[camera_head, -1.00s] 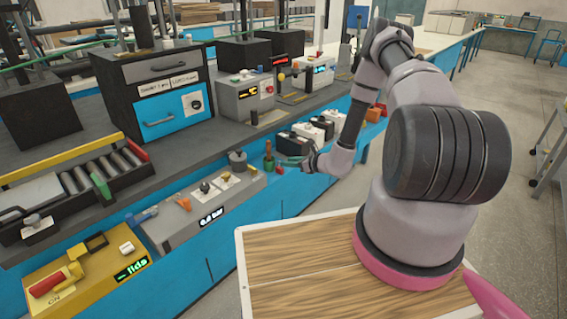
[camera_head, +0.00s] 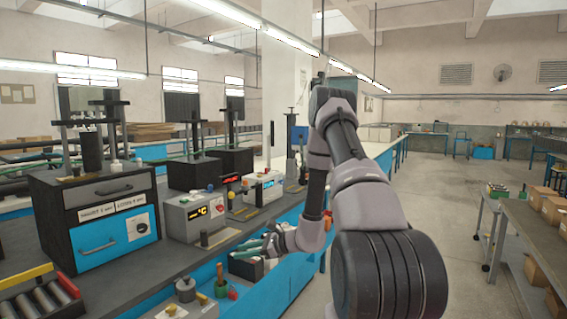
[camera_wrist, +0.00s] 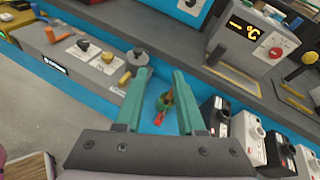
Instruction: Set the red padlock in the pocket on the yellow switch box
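My gripper (camera_head: 250,248) has teal fingers, which stand apart with nothing between their tips in the wrist view (camera_wrist: 159,68). A small red item (camera_wrist: 159,118) shows between the fingers, lower in that view, beside a green holder (camera_wrist: 166,102). The red item also shows in the head view (camera_head: 233,292), right of the green holder. It is too small to tell whether it is the padlock. A yellow box (camera_wrist: 16,17) shows in part at the wrist view's top left corner; its pocket cannot be made out. It is outside the head view now.
A grey panel with knobs (camera_wrist: 85,52) lies left of the fingers. White and black units (camera_wrist: 245,135) stand in a row at right. A grey meter box (camera_head: 196,215) stands on the bench behind. A cart (camera_head: 500,215) and a table with boxes stand far right.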

